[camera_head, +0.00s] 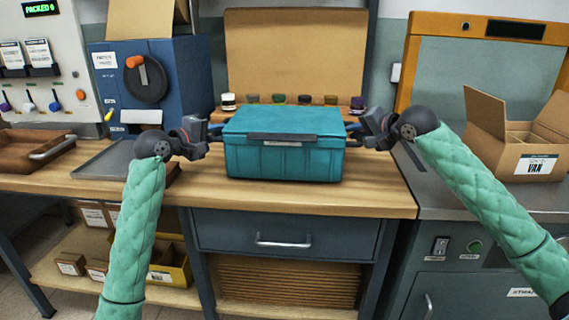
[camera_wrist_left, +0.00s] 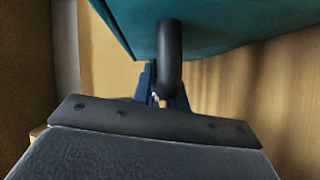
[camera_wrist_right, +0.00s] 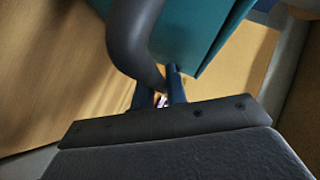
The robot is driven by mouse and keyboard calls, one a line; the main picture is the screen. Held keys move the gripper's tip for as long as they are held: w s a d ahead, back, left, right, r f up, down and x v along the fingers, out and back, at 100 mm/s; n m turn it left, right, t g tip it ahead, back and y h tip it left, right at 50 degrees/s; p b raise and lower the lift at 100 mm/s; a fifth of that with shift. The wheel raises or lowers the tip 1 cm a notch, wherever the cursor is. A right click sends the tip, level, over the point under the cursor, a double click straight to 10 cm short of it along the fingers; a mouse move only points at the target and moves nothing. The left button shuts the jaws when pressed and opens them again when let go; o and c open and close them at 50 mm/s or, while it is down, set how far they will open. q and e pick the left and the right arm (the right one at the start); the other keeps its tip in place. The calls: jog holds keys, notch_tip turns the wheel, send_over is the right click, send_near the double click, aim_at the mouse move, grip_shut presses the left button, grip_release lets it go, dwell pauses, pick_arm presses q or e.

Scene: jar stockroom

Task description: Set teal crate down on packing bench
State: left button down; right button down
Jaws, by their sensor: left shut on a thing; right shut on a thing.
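The teal crate (camera_head: 284,160) is at the middle of the wooden packing bench (camera_head: 380,195), level, with its teal top and a dark bar on its front. I cannot tell whether its underside touches the bench or hangs just above it. My left gripper (camera_head: 214,130) is shut on the dark handle at the crate's left side; that handle (camera_wrist_left: 170,55) shows in the left wrist view. My right gripper (camera_head: 356,130) is shut on the handle at the right side; that handle (camera_wrist_right: 135,40) shows in the right wrist view. Both fingertips are partly hidden.
Several small jars (camera_head: 279,99) stand in a row behind the crate, before a tan board (camera_head: 297,50). A grey tray (camera_head: 107,160) lies to the left. An open cardboard box (camera_head: 516,150) stands on the grey counter at right. Bench in front of the crate is clear.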

pick_arm(q)
jog(key=shift+f+b, duration=0.35)
jog(key=shift+f, duration=0.1)
pick_arm(e)
jog(key=shift+f, duration=0.45)
pick_arm(q)
jog(key=c, duration=1.8)
grip_release()
jog(key=shift+f, duration=0.1)
jog(key=shift+c, duration=0.2)
pick_arm(e)
jog(key=c, duration=1.8)
grip_release()
jog(key=shift+f, duration=0.15)
jog(key=shift+c, duration=0.2)
pick_arm(q)
jog(key=o, duration=0.4)
pick_arm(e)
jog(key=o, duration=0.4)
pick_arm(q)
jog(key=shift+o, duration=0.2)
pick_arm(e)
jog(key=shift+o, duration=0.2)
pick_arm(q)
jog(key=v, duration=1.2)
pick_arm(e)
jog(key=v, duration=1.2)
pick_arm(q)
jog(key=shift+d, duration=0.1)
